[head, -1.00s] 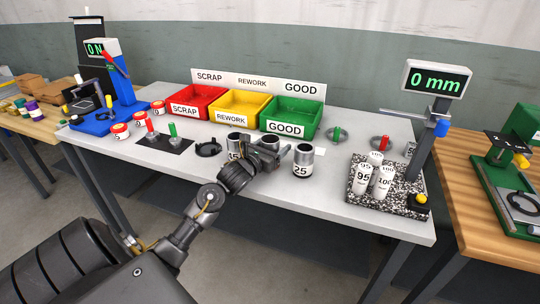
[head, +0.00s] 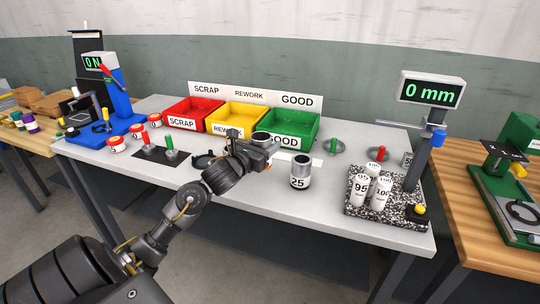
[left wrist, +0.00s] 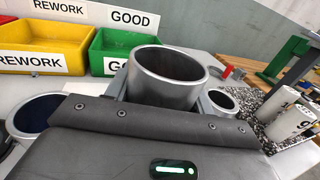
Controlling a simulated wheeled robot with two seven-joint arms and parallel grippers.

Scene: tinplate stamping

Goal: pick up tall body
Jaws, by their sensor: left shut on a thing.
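My left gripper (head: 262,150) is shut on a grey metal can, the tall body (head: 262,137). Its open rim shows above the jaws in the head view, and its lower part is hidden by the gripper. In the left wrist view the tall body (left wrist: 168,85) stands upright between the jaws, its mouth open and hollow. Another can (head: 300,172), labelled 25, stands on the table just right of the gripper. In the left wrist view one can (left wrist: 222,101) is at the right of the held one and another (left wrist: 38,112) at the left. My right gripper is out of view.
Red (head: 190,112), yellow (head: 232,120) and green (head: 290,130) bins stand behind the gripper. A speckled block (head: 388,222) with white numbered cylinders and a 0 mm gauge (head: 432,90) stand at the right. The table's front edge is clear right of my arm.

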